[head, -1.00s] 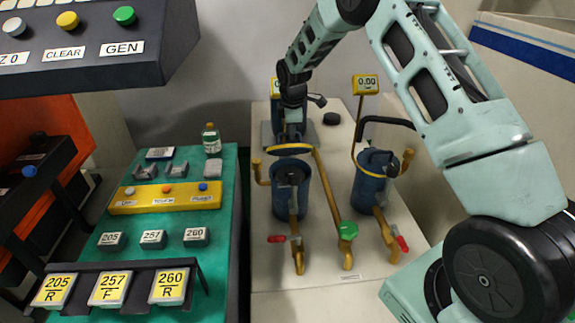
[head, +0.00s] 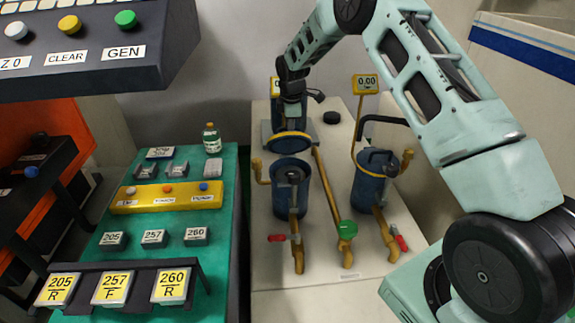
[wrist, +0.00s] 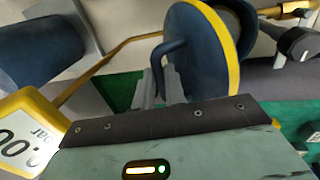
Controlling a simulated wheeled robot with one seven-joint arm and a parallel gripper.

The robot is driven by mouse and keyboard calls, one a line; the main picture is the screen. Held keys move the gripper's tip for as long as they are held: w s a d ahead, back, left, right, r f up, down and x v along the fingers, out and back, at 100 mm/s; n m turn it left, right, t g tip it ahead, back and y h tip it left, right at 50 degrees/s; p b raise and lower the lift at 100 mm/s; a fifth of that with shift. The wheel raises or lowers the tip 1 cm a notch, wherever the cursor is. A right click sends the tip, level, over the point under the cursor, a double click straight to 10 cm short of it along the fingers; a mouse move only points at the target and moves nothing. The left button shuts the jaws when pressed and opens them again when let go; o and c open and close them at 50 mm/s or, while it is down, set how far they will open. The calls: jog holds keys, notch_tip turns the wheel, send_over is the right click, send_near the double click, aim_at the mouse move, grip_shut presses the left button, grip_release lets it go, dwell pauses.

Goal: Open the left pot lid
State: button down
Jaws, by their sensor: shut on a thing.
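The left pot (head: 291,190) is a dark blue cylinder with its mouth uncovered. Its lid (head: 289,141), dark blue with a yellow rim, is raised and tilted up behind the mouth. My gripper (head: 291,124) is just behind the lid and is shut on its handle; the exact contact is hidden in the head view. In the wrist view the lid (wrist: 212,45) stands on edge with its hooked dark handle (wrist: 170,62) before my gripper (wrist: 158,88). The right pot (head: 370,185) is closed and untouched by my gripper.
A yellow gauge (head: 365,84) stands behind the right pot. Brass pipes with a green valve knob (head: 347,229) and red handles (head: 277,238) lie in front. A green bench (head: 225,250) with buttons and a bottle (head: 212,138) is at the left.

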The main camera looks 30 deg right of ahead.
jog(key=shift+w+d+r, duration=0.1)
jog(key=shift+w+d, duration=0.05)
jog(key=shift+w, duration=0.1)
jog(key=shift+w+d, duration=0.25)
jog(key=shift+w, duration=0.3)
jog(key=shift+w+d, duration=0.2)
jog(key=shift+w, duration=0.3)
jog(key=shift+w+d+f, duration=0.2)
jog(key=shift+w+d, duration=0.05)
jog(key=shift+w, duration=0.35)
jog(key=shift+w+d+f, duration=0.2)
jog(key=shift+w, duration=0.4)
jog(key=shift+w, duration=0.1)
